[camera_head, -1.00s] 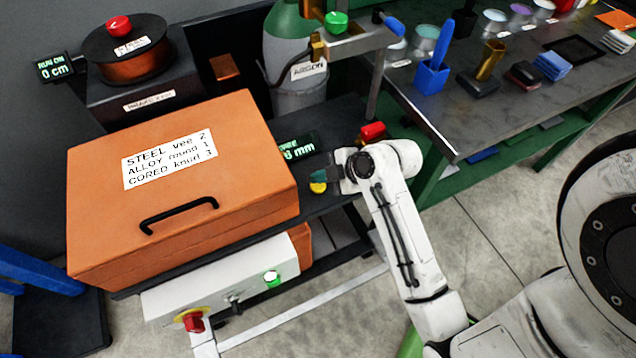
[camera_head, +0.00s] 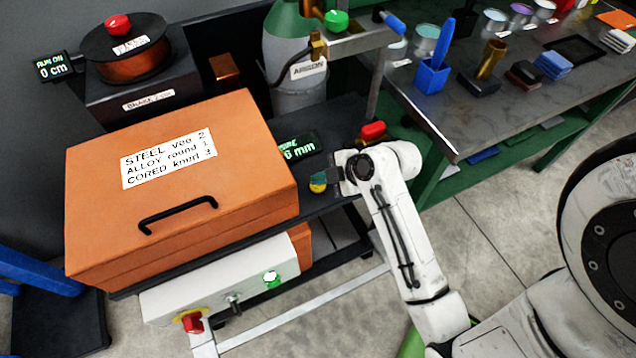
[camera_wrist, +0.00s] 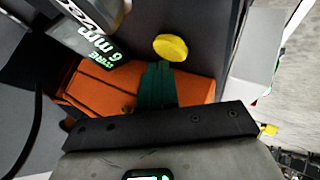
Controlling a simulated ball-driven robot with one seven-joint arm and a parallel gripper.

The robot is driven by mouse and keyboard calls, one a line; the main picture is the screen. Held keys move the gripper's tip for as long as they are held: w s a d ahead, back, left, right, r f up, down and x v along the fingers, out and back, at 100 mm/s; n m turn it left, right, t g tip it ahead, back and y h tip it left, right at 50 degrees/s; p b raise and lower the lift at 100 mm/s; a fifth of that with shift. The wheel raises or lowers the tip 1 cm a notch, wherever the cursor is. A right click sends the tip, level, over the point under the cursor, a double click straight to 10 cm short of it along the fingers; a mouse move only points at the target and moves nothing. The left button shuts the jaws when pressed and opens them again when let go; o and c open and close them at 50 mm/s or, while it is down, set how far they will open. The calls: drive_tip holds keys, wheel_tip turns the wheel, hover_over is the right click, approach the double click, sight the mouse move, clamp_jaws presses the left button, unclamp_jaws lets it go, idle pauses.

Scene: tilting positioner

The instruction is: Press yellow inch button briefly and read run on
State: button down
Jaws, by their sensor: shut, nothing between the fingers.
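The yellow inch button (camera_head: 318,183) sits on the dark shelf edge to the right of the orange box. In the wrist view the yellow button (camera_wrist: 171,47) is a round cap just beyond my fingertips. My gripper (camera_head: 332,176) is shut and empty, its green fingers (camera_wrist: 157,85) pointing at the button with a small gap showing in the picture; I cannot tell whether they touch. The run on display (camera_head: 53,67) at the upper left reads 0 cm. The wire display (camera_head: 298,148) behind the button shows a figure ending in 6 mm, partly hidden.
The orange box (camera_head: 236,200) with a label stands left of my gripper. A red knob (camera_head: 373,130) is close behind my wrist. The wire spool (camera_head: 130,55) and argon cylinder (camera_head: 296,60) stand behind. A green-framed bench (camera_head: 450,120) is at the right.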

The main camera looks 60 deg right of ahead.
sight(321, 187)
drive_tip(key=shift+f+b, duration=0.3)
drive_tip(key=shift+f, duration=0.15)
idle(1.3)
drive_tip(key=shift+r, duration=0.1)
drive_tip(key=shift+r+p, duration=0.8)
drive_tip(key=shift+r, duration=0.1)
wheel_tip(321, 187, up, 5)
drive_tip(key=p, duration=0.4)
drive_tip(key=shift+a, duration=0.1)
idle(0.5)
